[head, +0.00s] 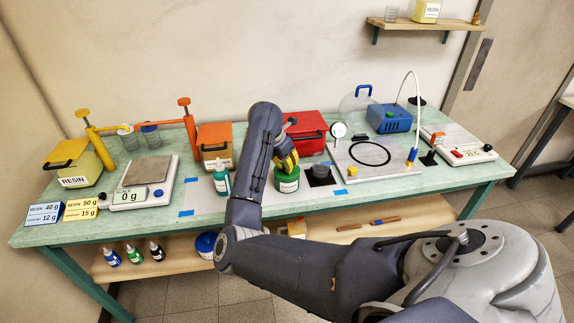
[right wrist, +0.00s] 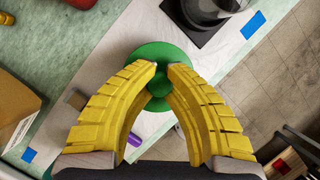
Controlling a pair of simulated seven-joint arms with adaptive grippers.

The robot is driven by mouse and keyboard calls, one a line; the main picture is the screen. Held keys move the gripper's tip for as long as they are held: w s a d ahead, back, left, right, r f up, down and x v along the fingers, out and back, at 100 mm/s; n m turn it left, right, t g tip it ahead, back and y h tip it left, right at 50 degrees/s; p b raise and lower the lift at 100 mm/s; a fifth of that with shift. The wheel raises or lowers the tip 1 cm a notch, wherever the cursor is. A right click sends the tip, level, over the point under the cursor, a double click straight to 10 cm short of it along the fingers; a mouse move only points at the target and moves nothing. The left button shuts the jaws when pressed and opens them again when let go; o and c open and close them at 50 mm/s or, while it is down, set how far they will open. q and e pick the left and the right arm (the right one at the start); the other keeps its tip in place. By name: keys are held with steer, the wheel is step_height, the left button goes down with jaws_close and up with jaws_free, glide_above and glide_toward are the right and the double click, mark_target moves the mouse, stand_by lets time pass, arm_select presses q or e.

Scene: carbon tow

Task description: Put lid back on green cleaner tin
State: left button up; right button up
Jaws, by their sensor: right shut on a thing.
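The green cleaner tin (head: 287,184), with a white label, stands upright on the pale mat near the table's front edge. My right gripper (head: 287,160) is directly above it, pointing down. In the right wrist view, the yellow fingers of my right gripper (right wrist: 161,80) are closed around the small knob of the round green lid (right wrist: 150,52). The lid is at the tin's top; the fingers hide part of the rim, so I cannot tell whether it is fully seated. My left gripper is not in view.
A teal bottle (head: 221,181) stands left of the tin, and a dark stand with a clear cup (head: 320,174) stands close on its right. The red box (head: 306,129) and orange box (head: 214,143) are behind. A scale (head: 142,182) is further left.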

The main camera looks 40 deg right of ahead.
steer(key=shift+f, duration=0.1)
stand_by(0.8)
steer(key=o, duration=1.3)
steer(key=shift+r, duration=3.5)
jaws_close()
steer(key=shift+f, duration=3)
